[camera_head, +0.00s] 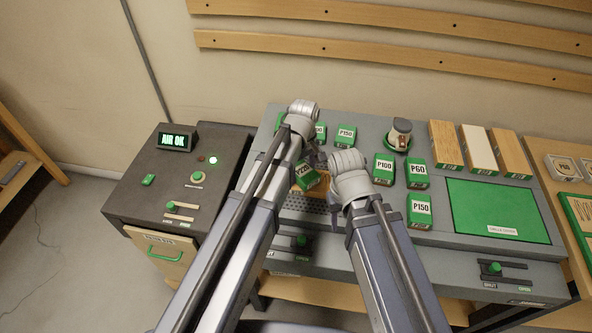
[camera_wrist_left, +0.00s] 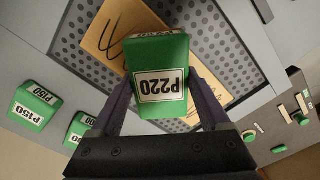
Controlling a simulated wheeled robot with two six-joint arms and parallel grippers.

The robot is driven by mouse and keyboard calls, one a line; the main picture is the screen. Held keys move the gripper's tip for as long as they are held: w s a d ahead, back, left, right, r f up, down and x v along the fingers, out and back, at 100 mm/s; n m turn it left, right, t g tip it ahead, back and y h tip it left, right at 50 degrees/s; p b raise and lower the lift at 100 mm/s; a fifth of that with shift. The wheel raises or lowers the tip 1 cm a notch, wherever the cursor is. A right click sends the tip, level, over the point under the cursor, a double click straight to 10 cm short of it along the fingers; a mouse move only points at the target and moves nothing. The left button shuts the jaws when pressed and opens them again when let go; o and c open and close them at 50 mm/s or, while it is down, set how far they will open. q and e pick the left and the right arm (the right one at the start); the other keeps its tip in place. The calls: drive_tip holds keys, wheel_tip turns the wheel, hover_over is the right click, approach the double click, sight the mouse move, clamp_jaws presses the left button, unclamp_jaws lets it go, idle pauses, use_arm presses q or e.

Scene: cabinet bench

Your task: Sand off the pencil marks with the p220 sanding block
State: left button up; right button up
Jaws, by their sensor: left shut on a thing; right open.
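My left gripper (camera_wrist_left: 160,90) is shut on the green P220 sanding block (camera_wrist_left: 160,65), its fingers on either side of it. The block also shows in the head view (camera_head: 306,179), tilted there. A pale wooden board (camera_wrist_left: 118,35) with dark curved pencil marks (camera_wrist_left: 118,40) lies behind the block on the perforated grey plate (camera_wrist_left: 72,42). The block hides part of the board, and I cannot tell whether they touch. In the head view my arms hide most of the board. My right gripper (camera_head: 338,190) is open close by, its fingers mostly hidden by its wrist.
Green blocks labelled P100 (camera_head: 384,168), P60 (camera_head: 417,175) and P150 (camera_head: 419,210) stand right of my arms. A round container (camera_head: 399,134) stands behind them. A green mat (camera_head: 495,210) lies clear at right. A dark cabinet (camera_head: 180,180) stands at left, its display reading AIR OK.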

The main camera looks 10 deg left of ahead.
sight(326, 178)
use_arm(q)
drive_tip(key=shift+d, duration=0.4)
drive_tip(key=shift+d, duration=0.1)
drive_tip(key=shift+w+d, duration=0.15)
drive_tip(key=shift+d, duration=0.6)
drive_tip(key=shift+w+d, duration=0.15)
drive_tip(key=shift+d, duration=0.7)
drive_tip(key=shift+w+d+f, duration=0.1)
drive_tip(key=shift+w+d, duration=0.05)
drive_tip(key=shift+d, duration=1.5)
drive_tip(key=shift+a, duration=0.15)
drive_tip(key=shift+w+a, duration=0.15)
drive_tip(key=shift+a, duration=1.45)
